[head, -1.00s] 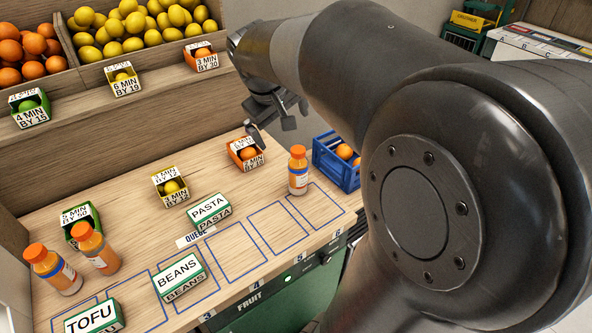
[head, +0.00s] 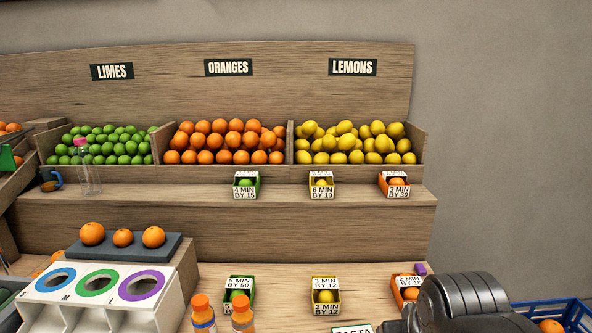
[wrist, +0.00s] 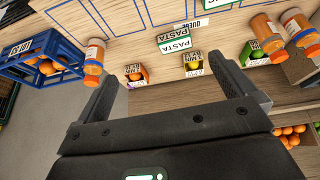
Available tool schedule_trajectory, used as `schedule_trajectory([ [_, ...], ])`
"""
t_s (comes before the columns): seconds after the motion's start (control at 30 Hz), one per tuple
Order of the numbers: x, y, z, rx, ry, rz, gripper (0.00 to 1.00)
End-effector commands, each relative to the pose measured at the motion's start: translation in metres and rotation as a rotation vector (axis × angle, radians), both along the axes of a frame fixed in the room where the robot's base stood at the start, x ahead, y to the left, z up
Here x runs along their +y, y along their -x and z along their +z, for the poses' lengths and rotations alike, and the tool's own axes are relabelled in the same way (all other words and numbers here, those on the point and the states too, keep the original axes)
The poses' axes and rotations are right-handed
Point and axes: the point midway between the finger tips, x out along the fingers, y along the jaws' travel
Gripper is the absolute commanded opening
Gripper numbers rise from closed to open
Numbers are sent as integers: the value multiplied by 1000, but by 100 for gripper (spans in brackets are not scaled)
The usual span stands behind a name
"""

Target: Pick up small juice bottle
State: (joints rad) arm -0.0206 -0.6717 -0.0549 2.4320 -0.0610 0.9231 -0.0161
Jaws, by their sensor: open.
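Orange-capped juice bottles with blue-and-white labels stand on the wooden counter; I cannot tell which one is the small one. One bottle (wrist: 93,57) is beside the blue crate at the left in the wrist view. Two more, a bottle (wrist: 266,34) and another bottle (wrist: 301,36), stand at the right of that view. In the head view, a bottle (head: 203,316) and a second bottle (head: 243,318) are cut by the bottom edge. My gripper (wrist: 166,80) is open and empty, above the counter. The bottle by the crate lies just beyond its left finger, apart from it.
A blue crate (wrist: 40,58) holds oranges. A PASTA box (wrist: 174,42) and small fruit boxes, one with an orange (wrist: 136,76) and one with a lemon (wrist: 193,65), are ahead of my fingers. Fruit bins (head: 228,170) line the upper shelf. A three-hole sorter (head: 100,285) stands at left.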

Motion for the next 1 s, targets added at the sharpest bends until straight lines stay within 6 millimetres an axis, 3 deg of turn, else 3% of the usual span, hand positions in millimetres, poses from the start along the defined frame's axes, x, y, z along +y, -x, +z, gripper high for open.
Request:
schedule_trajectory([
  [0.1, 14, 14, -8, -25, -21, -1, 100],
  [0.27, 20, 21, -12, -35, -33, -4, 100],
  [0.6, 20, 20, -12, -34, -34, -4, 76],
  [0.87, 20, 19, -11, -32, -32, -5, 76],
  [1.0, 12, 7, -6, -6, -23, -31, 76],
])
